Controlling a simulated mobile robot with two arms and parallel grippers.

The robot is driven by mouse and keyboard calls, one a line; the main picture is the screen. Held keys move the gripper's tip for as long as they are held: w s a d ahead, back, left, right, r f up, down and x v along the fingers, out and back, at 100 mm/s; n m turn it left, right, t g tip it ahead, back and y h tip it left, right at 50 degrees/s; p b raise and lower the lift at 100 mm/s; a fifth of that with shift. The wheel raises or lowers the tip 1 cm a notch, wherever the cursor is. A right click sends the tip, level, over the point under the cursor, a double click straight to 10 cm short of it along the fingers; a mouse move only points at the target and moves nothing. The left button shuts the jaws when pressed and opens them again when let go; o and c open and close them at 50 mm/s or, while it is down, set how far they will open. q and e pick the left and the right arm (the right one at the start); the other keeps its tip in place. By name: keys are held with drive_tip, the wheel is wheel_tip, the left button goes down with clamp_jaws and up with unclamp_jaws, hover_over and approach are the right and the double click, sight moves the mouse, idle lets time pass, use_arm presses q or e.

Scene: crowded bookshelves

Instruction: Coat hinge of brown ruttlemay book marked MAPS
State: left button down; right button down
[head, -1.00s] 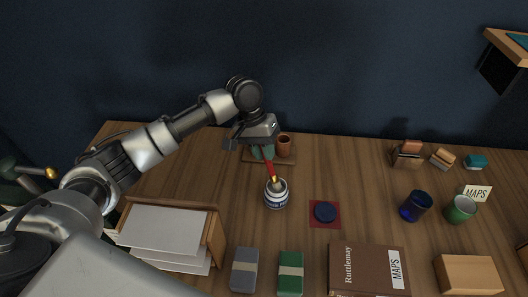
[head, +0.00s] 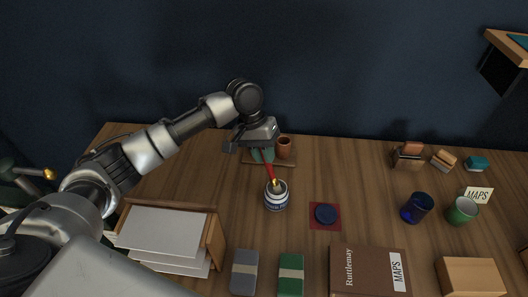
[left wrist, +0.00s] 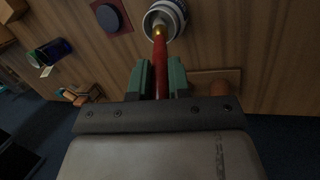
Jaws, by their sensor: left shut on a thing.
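The brown Ruttlemay book (head: 367,272) with a white MAPS label lies flat at the front of the desk, right of centre, partly cut off by the frame edge. My left gripper (head: 264,154) is shut on a red-handled brush (head: 268,169), tilted, with its gold ferrule at the mouth of a white and blue jar (head: 276,197). In the left wrist view the green fingers grip the red handle (left wrist: 160,68), and the brush tip goes into the jar (left wrist: 166,18); the bristles are hidden. My right gripper is not in view.
A dark blue lid (head: 325,213) lies on a red mat right of the jar. A paper tray (head: 215,240) stands at left. Grey (head: 245,270) and green (head: 291,272) books lie left of the brown book. Blue (head: 417,207) and green (head: 461,211) cups stand at right.

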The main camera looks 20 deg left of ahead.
use_arm(q)
drive_tip(key=shift+f, duration=0.55)
idle(0.4)
idle(0.8)
drive_tip(key=shift+s+f+p, duration=0.1)
drive_tip(key=shift+f+p, duration=0.1)
drive_tip(key=shift+p, duration=0.45)
idle(1.4)
wheel_tip(320, 180, up, 7)
drive_tip(key=p, duration=0.9)
drive_tip(key=shift+r, duration=0.2)
drive_tip(key=shift+f, duration=0.1)
idle(0.7)
